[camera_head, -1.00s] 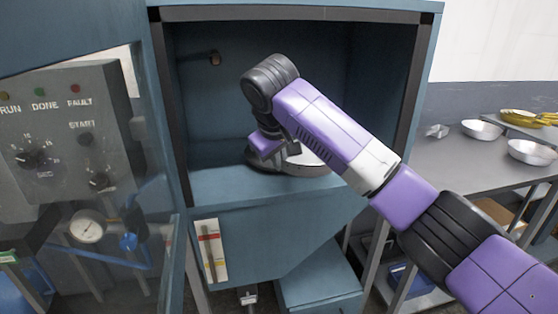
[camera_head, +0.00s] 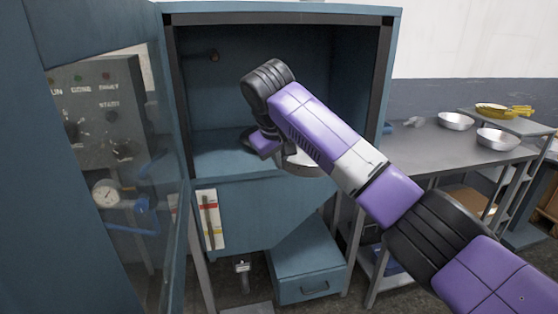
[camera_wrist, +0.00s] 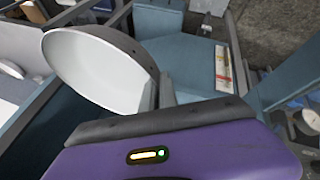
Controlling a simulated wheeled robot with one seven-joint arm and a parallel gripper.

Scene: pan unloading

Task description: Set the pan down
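The pan (camera_head: 306,163) is a round, shallow, silver-grey dish, partly hidden behind my arm in the head view. In the wrist view the pan (camera_wrist: 98,68) appears tilted, with its pale inside showing. My gripper (camera_wrist: 158,90) is shut on the pan's rim, one finger on each side. In the head view my gripper (camera_head: 282,152) is mostly hidden by my wrist. It holds the pan at the front of the open blue cabinet (camera_head: 250,192), around the height of its floor. The cabinet's inside looks empty where it shows.
A grey table (camera_head: 440,146) at the right bears two silver pans (camera_head: 456,122) (camera_head: 497,138) and a small metal piece. A yellow dish (camera_head: 495,110) stands behind on a shelf. The open glazed door (camera_head: 135,200) stands at the left. A blue drawer box (camera_head: 308,275) is below.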

